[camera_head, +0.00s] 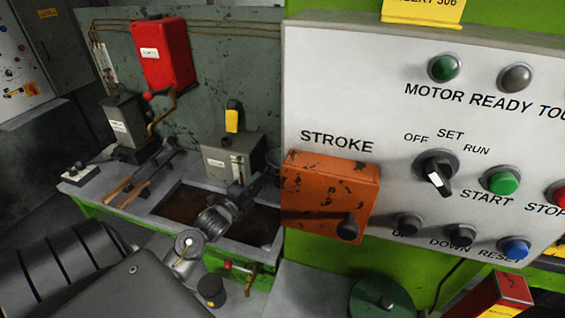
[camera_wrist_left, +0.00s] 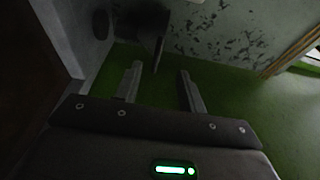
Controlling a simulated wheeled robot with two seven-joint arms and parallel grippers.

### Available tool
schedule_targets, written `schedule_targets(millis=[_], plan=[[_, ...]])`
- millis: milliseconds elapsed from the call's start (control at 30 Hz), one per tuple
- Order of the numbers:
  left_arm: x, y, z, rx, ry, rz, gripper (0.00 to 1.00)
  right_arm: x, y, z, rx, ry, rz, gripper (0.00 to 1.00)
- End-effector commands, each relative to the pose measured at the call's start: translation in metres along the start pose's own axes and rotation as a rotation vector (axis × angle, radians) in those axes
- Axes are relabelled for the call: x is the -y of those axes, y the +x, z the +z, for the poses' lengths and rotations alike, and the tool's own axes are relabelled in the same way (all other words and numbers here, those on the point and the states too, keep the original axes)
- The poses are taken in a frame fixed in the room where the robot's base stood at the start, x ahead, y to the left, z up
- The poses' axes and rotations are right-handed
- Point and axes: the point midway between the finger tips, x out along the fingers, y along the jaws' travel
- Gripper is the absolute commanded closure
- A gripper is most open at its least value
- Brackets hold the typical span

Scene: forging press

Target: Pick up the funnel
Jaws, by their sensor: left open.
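I cannot pick out the funnel with certainty. My right gripper is not seen.
The bench trough (camera_head: 262,257) lies in the middle left, with long-handled tongs (camera_head: 130,186) beside it. An orange box (camera_head: 328,195) and the white control panel (camera_head: 400,110) stand close on the right.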

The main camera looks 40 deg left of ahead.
Motion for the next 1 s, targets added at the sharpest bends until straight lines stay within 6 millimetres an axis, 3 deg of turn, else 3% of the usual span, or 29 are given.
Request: schedule_targets(millis=[200, 533, 800, 1000], plan=[[0.003, 0.032, 0.002, 0.003, -0.002, -0.002, 0.60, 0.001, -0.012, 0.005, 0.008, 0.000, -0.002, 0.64], [0.003, 0.048, -0.001, -0.001, -0.002, 0.000, 0.60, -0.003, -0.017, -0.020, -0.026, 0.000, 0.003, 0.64], [0.001, 0.083, 0.000, -0.001, -0.003, 0.000, 0.60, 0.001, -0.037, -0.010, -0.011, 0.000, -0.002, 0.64], [-0.002, 0.094, -0.001, -0.003, -0.001, -0.001, 0.60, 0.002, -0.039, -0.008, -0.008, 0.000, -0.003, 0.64]])
